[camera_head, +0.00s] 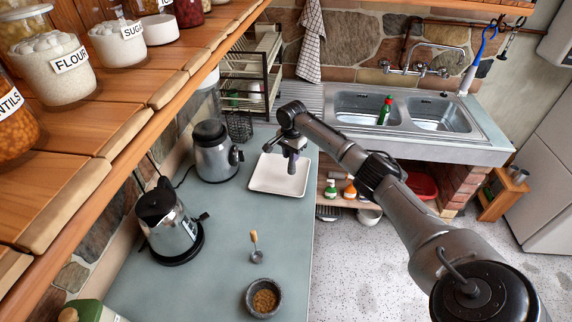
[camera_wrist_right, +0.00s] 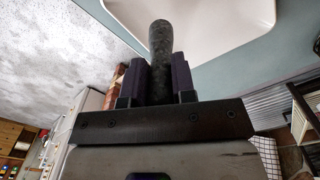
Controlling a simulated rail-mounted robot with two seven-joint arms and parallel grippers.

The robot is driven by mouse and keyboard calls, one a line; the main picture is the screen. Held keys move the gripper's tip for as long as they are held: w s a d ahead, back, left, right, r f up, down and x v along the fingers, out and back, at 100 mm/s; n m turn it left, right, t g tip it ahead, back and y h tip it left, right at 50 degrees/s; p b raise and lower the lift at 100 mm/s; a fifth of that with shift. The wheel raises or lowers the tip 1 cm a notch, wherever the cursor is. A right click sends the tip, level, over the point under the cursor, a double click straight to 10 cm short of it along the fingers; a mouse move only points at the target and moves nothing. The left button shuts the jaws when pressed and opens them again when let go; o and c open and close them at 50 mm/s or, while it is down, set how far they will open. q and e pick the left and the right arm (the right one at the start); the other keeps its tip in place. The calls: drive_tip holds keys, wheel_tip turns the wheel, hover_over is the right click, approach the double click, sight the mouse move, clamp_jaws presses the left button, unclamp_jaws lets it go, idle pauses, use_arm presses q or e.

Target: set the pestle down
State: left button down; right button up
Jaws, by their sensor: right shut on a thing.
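My right gripper (camera_head: 292,152) is above the white square tray (camera_head: 268,185) on the counter, near the tray's back right part. In the right wrist view, its two dark fingers (camera_wrist_right: 160,75) are shut on the dark grey stone pestle (camera_wrist_right: 161,40). The pestle's rounded end sticks out past the fingertips, with the white tray (camera_wrist_right: 225,25) behind it. I cannot tell whether the pestle touches the tray. The grey stone mortar (camera_head: 251,304), with brown grains in it, stands at the counter's front. My left gripper is not in view.
A small scoop with a wooden handle (camera_head: 254,238) lies between mortar and tray. A steel kettle (camera_head: 170,232) and another steel appliance (camera_head: 214,158) stand along the left. A dish rack (camera_head: 250,70) stands behind. The counter around the scoop is clear.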

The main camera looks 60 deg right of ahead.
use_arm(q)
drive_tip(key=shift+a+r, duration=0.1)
use_arm(e)
drive_tip(key=shift+w+a+f, duration=0.15)
drive_tip(key=shift+w+f, duration=0.1)
drive_tip(key=shift+f, duration=0.6)
drive_tip(key=shift+w+a+f, duration=0.1)
drive_tip(key=shift+w+f, duration=0.2)
drive_tip(key=shift+f, duration=0.55)
drive_tip(key=shift+w+a+f, duration=0.15)
drive_tip(key=shift+w+f, duration=0.1)
drive_tip(key=shift+f, duration=0.6)
drive_tip(key=shift+f, duration=0.15)
drive_tip(key=o, duration=0.9)
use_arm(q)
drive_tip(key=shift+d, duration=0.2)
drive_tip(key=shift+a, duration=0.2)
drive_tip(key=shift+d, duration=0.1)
use_arm(e)
drive_tip(key=shift+r, duration=6.15)
